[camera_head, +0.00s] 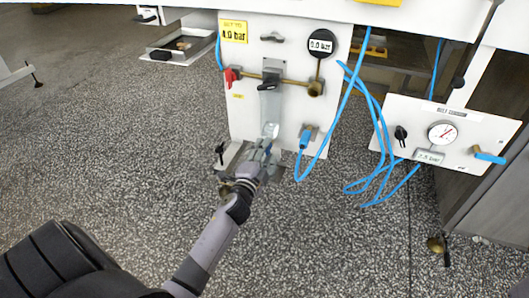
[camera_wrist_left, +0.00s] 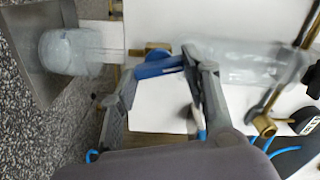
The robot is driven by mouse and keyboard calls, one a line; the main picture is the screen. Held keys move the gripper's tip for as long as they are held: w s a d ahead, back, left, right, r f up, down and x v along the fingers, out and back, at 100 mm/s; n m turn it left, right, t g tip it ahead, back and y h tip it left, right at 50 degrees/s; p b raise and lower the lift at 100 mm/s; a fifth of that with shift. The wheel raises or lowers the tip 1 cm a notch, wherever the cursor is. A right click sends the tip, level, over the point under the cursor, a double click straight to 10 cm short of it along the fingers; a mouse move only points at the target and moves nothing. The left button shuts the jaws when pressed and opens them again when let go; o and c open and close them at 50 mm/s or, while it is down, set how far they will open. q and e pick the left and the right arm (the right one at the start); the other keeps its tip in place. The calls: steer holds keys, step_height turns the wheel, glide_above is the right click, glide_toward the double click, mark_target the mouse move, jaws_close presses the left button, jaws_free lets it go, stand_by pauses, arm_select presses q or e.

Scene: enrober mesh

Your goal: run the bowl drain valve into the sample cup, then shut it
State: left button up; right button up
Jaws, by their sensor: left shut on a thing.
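My left gripper (camera_head: 262,152) reaches the lower part of the white panel. In the left wrist view its fingers (camera_wrist_left: 160,68) are shut on the blue handle (camera_wrist_left: 157,67) of the bowl drain valve. The brass valve body (camera_wrist_left: 151,51) sits just behind the handle. The clear bowl (camera_wrist_left: 240,62) extends to the right in this turned view; it also shows above my gripper in the head view (camera_head: 270,129). The translucent sample cup (camera_wrist_left: 68,52) stands at the valve's outlet side. Its liquid level cannot be told. In the head view my gripper hides the valve and most of the cup.
A metal tray (camera_wrist_left: 28,45) lies beyond the cup. A brass pipe with a red handle (camera_head: 231,76) and a black lever crosses the panel (camera_head: 243,105). Blue hoses (camera_head: 376,165) loop to the right, near a gauge panel (camera_head: 470,137). The speckled floor in front is clear.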

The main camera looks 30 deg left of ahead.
stand_by(0.3)
arm_select(q)
steer(key=o, duration=1.2)
steer(key=shift+c, duration=0.2)
steer(key=v, duration=1.2)
steer(key=shift+d, duration=0.1)
